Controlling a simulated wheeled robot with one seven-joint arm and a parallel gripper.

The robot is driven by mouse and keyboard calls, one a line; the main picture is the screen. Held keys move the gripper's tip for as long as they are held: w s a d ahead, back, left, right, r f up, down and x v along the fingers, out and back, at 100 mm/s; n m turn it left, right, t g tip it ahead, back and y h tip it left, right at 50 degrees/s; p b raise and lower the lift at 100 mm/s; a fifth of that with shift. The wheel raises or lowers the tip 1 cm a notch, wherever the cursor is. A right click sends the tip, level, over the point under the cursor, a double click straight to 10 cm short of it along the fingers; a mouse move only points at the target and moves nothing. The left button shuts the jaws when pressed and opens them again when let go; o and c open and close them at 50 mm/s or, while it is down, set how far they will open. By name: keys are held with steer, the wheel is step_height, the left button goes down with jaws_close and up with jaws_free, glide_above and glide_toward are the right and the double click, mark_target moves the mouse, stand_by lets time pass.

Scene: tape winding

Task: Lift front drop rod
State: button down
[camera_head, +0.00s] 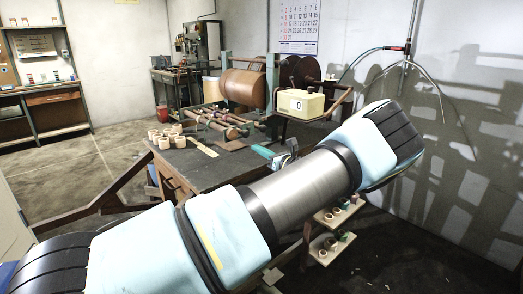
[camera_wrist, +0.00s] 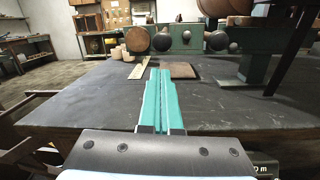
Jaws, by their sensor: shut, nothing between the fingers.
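In the head view, several rods with round knobbed ends (camera_head: 222,122) stick out from the winding machine (camera_head: 243,88) over the dark workbench. In the wrist view, the knob ends (camera_wrist: 162,41) face me beyond the bench top, in front of a green frame (camera_wrist: 262,58). I cannot tell which of these is the front drop rod. My gripper (camera_wrist: 160,72) has its two teal fingers shut together with nothing between them. It points forward over the bench, short of the knobs and apart from them. In the head view my gripper (camera_head: 262,151) is partly hidden behind my arm.
The dark bench top (camera_wrist: 85,92) is mostly clear around the fingers. A flat brown piece (camera_wrist: 181,71) and a pale ruler-like strip (camera_wrist: 138,68) lie ahead. Several tan rings (camera_head: 165,137) stand at the bench's left. A box reading 0 (camera_head: 300,104) stands by the machine.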

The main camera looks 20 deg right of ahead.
steer(key=shift+p+x, duration=0.6)
steer(key=shift+x, duration=2.5)
